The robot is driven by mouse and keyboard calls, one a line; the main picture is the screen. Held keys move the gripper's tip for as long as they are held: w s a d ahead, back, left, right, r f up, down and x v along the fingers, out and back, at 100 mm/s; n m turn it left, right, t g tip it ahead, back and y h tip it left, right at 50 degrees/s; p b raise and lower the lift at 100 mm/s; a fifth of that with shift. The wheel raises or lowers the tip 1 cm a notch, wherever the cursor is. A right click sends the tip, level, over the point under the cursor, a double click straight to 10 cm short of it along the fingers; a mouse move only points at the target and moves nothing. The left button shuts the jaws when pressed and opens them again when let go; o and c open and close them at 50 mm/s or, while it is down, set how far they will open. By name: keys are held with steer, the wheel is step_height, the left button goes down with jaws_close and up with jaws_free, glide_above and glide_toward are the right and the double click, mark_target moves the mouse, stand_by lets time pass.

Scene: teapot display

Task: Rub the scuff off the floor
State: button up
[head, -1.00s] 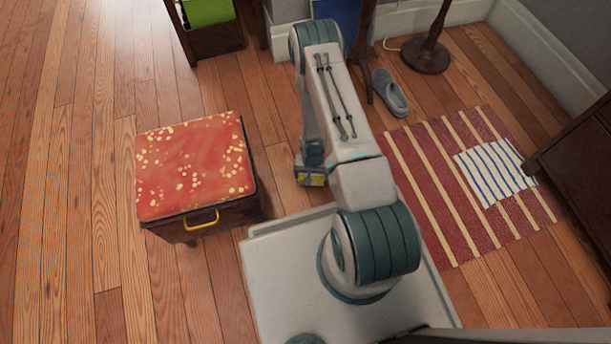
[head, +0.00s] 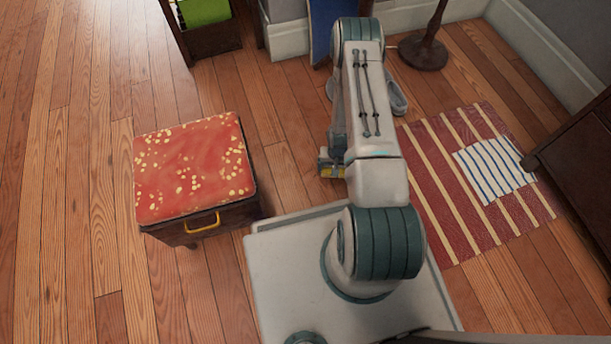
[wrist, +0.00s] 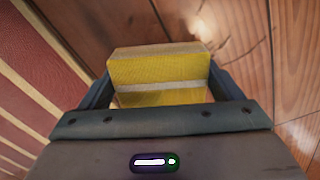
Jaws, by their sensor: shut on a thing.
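My gripper (head: 331,163) is shut on a yellow block (wrist: 160,78), which looks like a sponge with a pale top layer and a pale band. In the wrist view the block sits between both fingers (wrist: 160,92), over the wooden floor. In the head view only a bit of the yellow block (head: 333,172) shows, low beside my arm. Contact between block and floor cannot be made out.
A red-topped stool (head: 193,170) with a yellow handle stands left. A red striped rug (head: 440,190) with a striped cloth (head: 492,170) lies right. Floor between stool and arm is clear.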

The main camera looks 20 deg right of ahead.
steer(key=r, duration=0.1)
steer(key=r+p, duration=0.1)
steer(key=r, duration=0.1)
steer(key=shift+d+p, duration=0.3)
steer(key=shift+d, duration=0.05)
steer(key=shift+r+p, duration=1.8)
steer(key=shift+r, duration=0.8)
